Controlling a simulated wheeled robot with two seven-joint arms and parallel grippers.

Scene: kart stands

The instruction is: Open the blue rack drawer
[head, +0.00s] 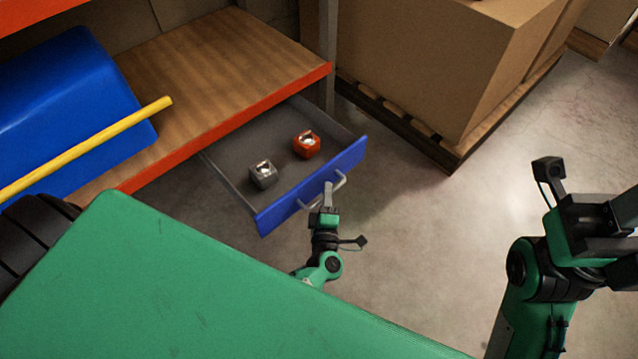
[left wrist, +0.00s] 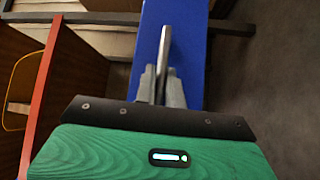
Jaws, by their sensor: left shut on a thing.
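The blue-fronted drawer (head: 345,159) stands pulled out from under the wooden rack shelf, and its grey inside shows. Its front also fills the middle of the left wrist view (left wrist: 195,70). A pale bar handle (head: 340,180) is on the front; it also shows in the left wrist view (left wrist: 165,45). My left gripper (head: 328,192) is at the handle, its fingers closed on it; they show in the left wrist view (left wrist: 161,80). My right gripper (head: 622,212) is at the right edge, partly cut off, away from the drawer; its fingers cannot be made out.
A blue container (head: 70,100) and a yellow bar (head: 110,131) are at the left. A cardboard box (head: 430,70) stands on a pallet behind. Bare floor (head: 420,240) lies right of the drawer.

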